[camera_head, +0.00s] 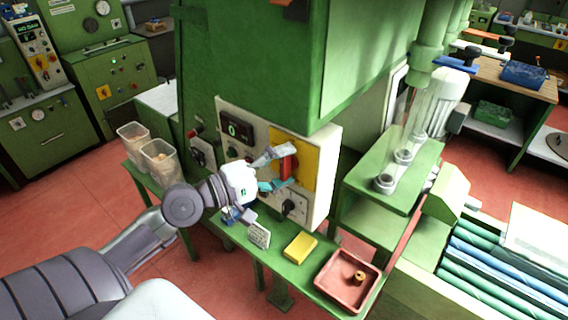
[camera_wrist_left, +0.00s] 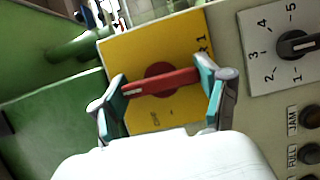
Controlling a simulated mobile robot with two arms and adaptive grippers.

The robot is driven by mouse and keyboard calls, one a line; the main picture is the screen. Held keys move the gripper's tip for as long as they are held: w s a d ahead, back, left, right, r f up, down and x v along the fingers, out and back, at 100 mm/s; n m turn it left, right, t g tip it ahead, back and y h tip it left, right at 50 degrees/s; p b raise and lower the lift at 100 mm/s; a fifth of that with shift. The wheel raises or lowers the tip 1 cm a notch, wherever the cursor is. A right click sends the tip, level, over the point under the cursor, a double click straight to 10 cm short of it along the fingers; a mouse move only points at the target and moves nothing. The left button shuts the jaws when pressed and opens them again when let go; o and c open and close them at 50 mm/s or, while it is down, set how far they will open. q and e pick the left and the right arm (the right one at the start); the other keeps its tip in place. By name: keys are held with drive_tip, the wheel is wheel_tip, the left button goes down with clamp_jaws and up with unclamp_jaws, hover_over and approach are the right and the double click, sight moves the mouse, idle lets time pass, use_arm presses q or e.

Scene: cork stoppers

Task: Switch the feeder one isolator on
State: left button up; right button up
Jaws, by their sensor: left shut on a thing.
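The isolator is a red rotary handle (camera_head: 287,166) on a yellow plate (camera_head: 308,160), set in the cream control panel on the green machine. In the left wrist view the red handle (camera_wrist_left: 160,82) lies across the yellow plate (camera_wrist_left: 130,50). A "1" is marked near the plate's corner; other lettering near its lower edge is hard to read. My left gripper (camera_head: 277,168) is shut on the handle; in the left wrist view its teal-padded fingers (camera_wrist_left: 163,93) sit at the two ends of it. My right gripper is not in view.
A black selector knob (camera_wrist_left: 296,44) with a numbered dial sits beside the yellow plate, with push buttons (camera_wrist_left: 311,116) near it. Clear tubs (camera_head: 160,163) stand left.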

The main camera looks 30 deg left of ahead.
use_arm(q)
drive_tip(key=shift+f, duration=0.1)
drive_tip(key=o, duration=1.2)
drive_tip(key=shift+c, duration=0.2)
drive_tip(key=shift+s, duration=0.1)
drive_tip(key=v, duration=1.2)
